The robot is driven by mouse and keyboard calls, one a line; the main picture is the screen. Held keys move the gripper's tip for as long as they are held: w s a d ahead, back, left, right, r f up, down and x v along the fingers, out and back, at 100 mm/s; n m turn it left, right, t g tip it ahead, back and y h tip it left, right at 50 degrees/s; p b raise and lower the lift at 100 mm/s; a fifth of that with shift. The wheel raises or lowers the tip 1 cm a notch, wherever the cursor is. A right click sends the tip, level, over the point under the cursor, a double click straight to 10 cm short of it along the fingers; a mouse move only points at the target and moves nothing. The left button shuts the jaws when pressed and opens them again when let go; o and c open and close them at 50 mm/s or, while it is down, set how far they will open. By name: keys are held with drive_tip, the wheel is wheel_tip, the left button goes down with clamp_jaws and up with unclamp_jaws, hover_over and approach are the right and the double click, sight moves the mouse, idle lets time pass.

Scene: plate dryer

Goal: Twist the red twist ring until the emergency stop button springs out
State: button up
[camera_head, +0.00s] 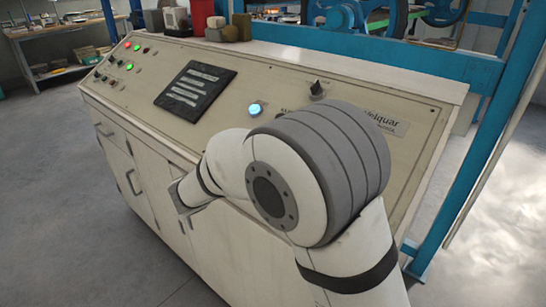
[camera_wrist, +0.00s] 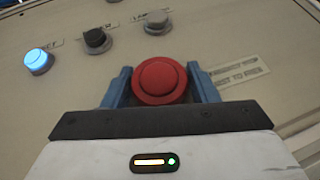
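The red emergency stop button with its red twist ring (camera_wrist: 160,80) shows in the wrist view, on the sloped face of the control panel, just above the gripper's dark bar. My gripper (camera_wrist: 162,87) has one blue finger on the left of the red button and one on the right. The fingers stand apart around it; a narrow gap seems to show on the left, and I cannot tell whether the right finger touches.
A blue lit button (camera_wrist: 38,61), a black knob (camera_wrist: 96,40) and a grey knob (camera_wrist: 156,21) sit on the panel beyond the fingers. A label plate (camera_wrist: 236,75) lies right of the button. In the head view a blue frame post (camera_head: 480,140) stands right of the cabinet.

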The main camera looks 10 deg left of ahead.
drive_tip(key=o, duration=0.4)
drive_tip(key=shift+c, duration=0.2)
drive_tip(key=v, duration=0.7)
drive_tip(key=shift+s+a+p, duration=0.2)
drive_tip(key=shift+a+p, duration=0.05)
drive_tip(key=shift+p, duration=0.1)
drive_tip(key=shift+s, duration=0.1)
